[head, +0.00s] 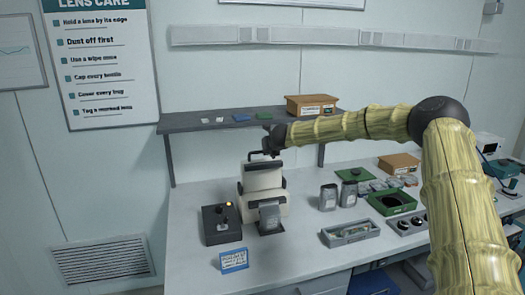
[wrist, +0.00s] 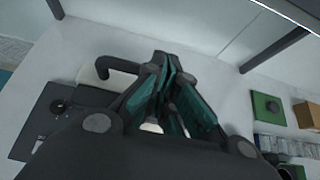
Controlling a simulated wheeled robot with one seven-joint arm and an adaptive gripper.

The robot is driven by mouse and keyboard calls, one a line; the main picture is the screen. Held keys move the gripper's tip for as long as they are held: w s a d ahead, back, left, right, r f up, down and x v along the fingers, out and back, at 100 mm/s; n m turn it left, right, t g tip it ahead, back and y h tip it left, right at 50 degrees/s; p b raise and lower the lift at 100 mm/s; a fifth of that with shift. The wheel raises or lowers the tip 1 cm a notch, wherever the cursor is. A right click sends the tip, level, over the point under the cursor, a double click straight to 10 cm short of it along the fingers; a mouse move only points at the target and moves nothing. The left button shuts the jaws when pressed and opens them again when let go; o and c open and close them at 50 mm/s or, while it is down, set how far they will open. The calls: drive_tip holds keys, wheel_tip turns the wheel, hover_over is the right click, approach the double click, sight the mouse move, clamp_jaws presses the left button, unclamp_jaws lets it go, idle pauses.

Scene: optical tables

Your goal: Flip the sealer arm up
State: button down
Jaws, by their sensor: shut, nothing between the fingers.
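The sealer (head: 277,207) is a cream-white machine with dark brackets, standing on the left part of the optical table. Its upper cream part (head: 262,178) looks upright, with a dark bar handle (head: 257,153) at the top; its exact angle is hard to tell. In the wrist view the dark hooked handle (wrist: 112,64) shows just left of the fingers. My gripper (head: 268,148) is at the top of the sealer, close to the handle. Its teal-padded fingers (wrist: 163,88) are shut and empty. I cannot tell whether they touch the handle. A grey pouch (head: 269,217) stands at the sealer's front.
A dark control box (head: 219,224) with a knob and a lit lamp is left of the sealer. Grey pouches (head: 328,197) and a parts tray (head: 350,233) are to the right. A shelf (head: 190,124) runs behind.

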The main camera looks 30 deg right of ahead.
drive_tip(key=shift+r, duration=0.1)
idle(0.3)
drive_tip(key=shift+w+r+p, duration=0.15)
drive_tip(key=shift+r+p, duration=0.4)
wheel_tip(320, 180, up, 8)
drive_tip(key=w+p, duration=0.1)
drive_tip(key=p, duration=0.5)
drive_tip(key=shift+w+d+r+p, duration=0.2)
drive_tip(key=shift+w+d+p, duration=0.05)
drive_tip(key=shift+p, duration=0.1)
